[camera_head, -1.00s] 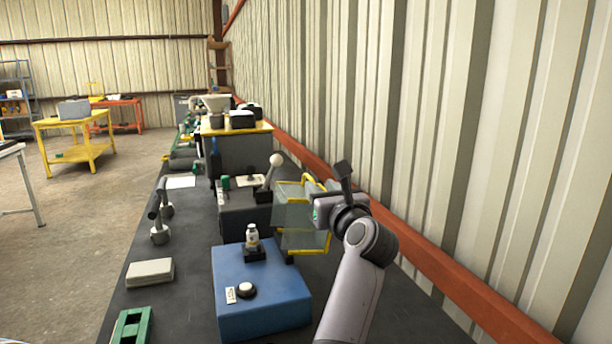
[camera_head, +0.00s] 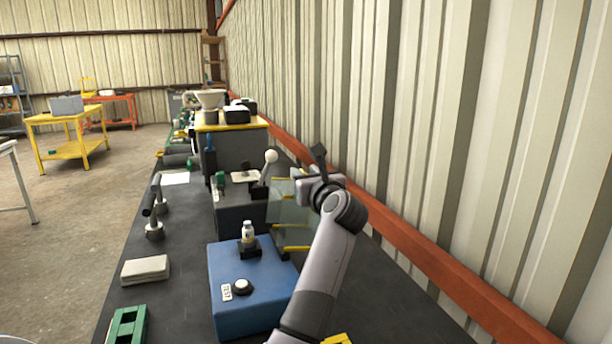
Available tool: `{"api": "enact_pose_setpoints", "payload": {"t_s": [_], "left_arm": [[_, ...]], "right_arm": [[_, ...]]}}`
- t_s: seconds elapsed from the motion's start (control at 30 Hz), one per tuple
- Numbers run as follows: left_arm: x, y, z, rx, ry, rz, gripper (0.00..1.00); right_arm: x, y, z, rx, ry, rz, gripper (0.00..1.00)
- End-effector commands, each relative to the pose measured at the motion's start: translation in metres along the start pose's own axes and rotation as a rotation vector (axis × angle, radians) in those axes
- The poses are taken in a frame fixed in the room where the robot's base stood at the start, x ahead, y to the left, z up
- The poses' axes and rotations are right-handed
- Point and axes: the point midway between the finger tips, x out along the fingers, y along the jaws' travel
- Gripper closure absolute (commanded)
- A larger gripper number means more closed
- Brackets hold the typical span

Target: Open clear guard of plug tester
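The plug tester is a blue box (camera_head: 250,292) on the dark bench, with a white button (camera_head: 241,286) and a test label on top. A small white plug-like piece (camera_head: 248,232) stands in a black holder at its back. The clear guard (camera_head: 288,212), a see-through panel with yellow edges, stands raised behind the box's right rear.
A dark grey machine with a white-knobbed lever (camera_head: 270,157) stands behind the guard. A grey block (camera_head: 146,269) and a green fixture (camera_head: 127,324) lie on the left. The corrugated wall with a red rail (camera_head: 430,262) bounds the right side. The bench left of the box has free room.

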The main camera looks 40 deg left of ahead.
Motion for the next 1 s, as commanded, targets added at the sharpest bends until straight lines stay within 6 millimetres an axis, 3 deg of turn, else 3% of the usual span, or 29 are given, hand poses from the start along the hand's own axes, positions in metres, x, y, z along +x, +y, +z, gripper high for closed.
{"api": "enact_pose_setpoints", "payload": {"t_s": [0.07, 0.17, 0.43, 0.77, 1.0], "left_arm": [[0.0, 0.0, 0.0, 0.0, 0.0, 0.0, 0.67], [0.0, 0.0, 0.0, 0.0, 0.0, 0.0, 1.0], [-0.001, 0.003, 0.001, -0.028, -0.001, -0.002, 1.0], [-0.001, 0.043, 0.011, -0.278, -0.002, -0.002, 1.0], [-0.001, 0.051, 0.015, -0.319, -0.003, -0.002, 1.0]], "right_arm": [[0.0, 0.0, 0.0, 0.0, 0.0, 0.0, 0.39], [0.0, 0.0, 0.0, 0.0, 0.0, 0.0, 0.39], [0.002, 0.0, 0.002, 0.0, 0.001, 0.0, 0.39], [0.013, 0.0, 0.018, -0.001, 0.001, 0.0, 0.39], [0.014, 0.0, 0.018, -0.001, 0.001, 0.0, 0.39]]}}
